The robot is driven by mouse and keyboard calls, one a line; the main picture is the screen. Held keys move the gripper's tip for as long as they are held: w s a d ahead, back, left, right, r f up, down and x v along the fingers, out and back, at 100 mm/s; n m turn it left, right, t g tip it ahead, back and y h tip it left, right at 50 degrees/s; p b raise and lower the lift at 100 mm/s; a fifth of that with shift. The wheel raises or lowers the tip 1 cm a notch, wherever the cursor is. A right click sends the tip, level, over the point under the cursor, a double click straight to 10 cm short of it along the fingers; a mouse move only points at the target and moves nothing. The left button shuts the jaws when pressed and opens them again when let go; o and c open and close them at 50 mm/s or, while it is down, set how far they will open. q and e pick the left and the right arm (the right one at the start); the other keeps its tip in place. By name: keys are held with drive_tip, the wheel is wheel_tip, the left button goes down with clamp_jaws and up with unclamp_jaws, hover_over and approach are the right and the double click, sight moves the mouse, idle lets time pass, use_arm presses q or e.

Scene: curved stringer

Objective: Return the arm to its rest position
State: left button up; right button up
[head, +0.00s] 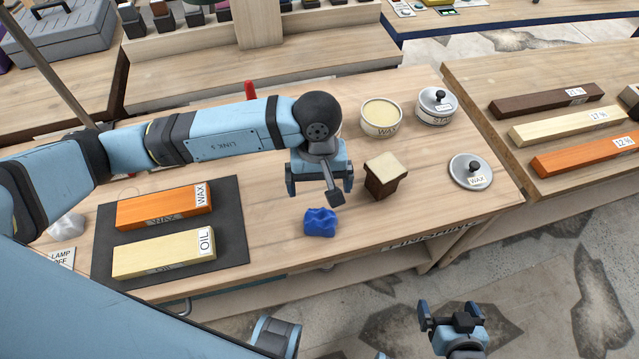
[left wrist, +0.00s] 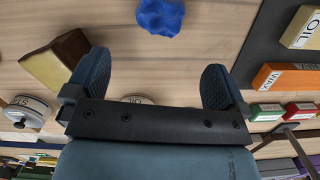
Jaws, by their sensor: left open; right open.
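My left gripper (head: 320,184) is open and empty above the middle of the workbench (head: 285,265). In the left wrist view its two fingers (left wrist: 155,78) are spread with nothing between them. A crumpled blue cloth-like lump (head: 320,222) lies on the bench just in front of it; it also shows at the top of the left wrist view (left wrist: 160,16). A brown block with a cream top (head: 384,176) stands to the right of the left gripper, apart from it. My right gripper (head: 451,312) is open and empty over the floor, in front of the bench.
An open wax tin (head: 381,118) and a lidded tin (head: 437,106) stand at the back right; a loose lid (head: 471,172) lies nearer. An orange WAX bar (head: 165,206) and a pale OIL bar (head: 165,254) lie on a dark mat (head: 232,235). Another bench (head: 510,75) stands right.

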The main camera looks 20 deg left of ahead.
use_arm(q)
drive_tip(key=s+d+r+n+g+h+p, duration=0.2)
drive_tip(key=s+d+n+g+h, duration=0.1)
drive_tip(key=s+d+h, duration=0.4)
drive_tip(key=d+r+n+t+h+p, duration=0.45)
drive_tip(key=d+r+n+h, duration=0.25)
drive_tip(key=r+n+h, duration=0.85)
drive_tip(key=w+a+f+n+t+y+p, duration=0.1)
drive_tip(key=w+a+f+n+t+y, duration=0.3)
drive_tip(key=n+t, duration=0.7)
drive_tip(key=w+a+f+n+t+y+p, duration=0.15)
drive_tip(key=a+f+n+t+y, duration=0.35)
drive_tip(key=n, duration=1.2)
drive_tip(key=s+a+f+n+g+y, duration=0.1)
drive_tip(key=s+a+f+n+y, duration=0.2)
drive_tip(key=a+f+n, duration=0.1)
drive_tip(key=s+a+f+n+g+y+p, duration=0.1)
drive_tip(key=s+a+f+n+g+y, duration=0.1)
drive_tip(key=f+n, duration=0.4)
drive_tip(key=s+a+f+n+g+y, duration=0.2)
drive_tip(key=s+a+f+n+y, duration=0.3)
drive_tip(key=n, duration=0.3)
drive_tip(key=shift+a+f+g+y, duration=0.25)
drive_tip(key=shift+a+f+y, duration=0.2)
drive_tip(key=shift+y, duration=0.1)
drive_tip(key=shift+w, duration=0.1)
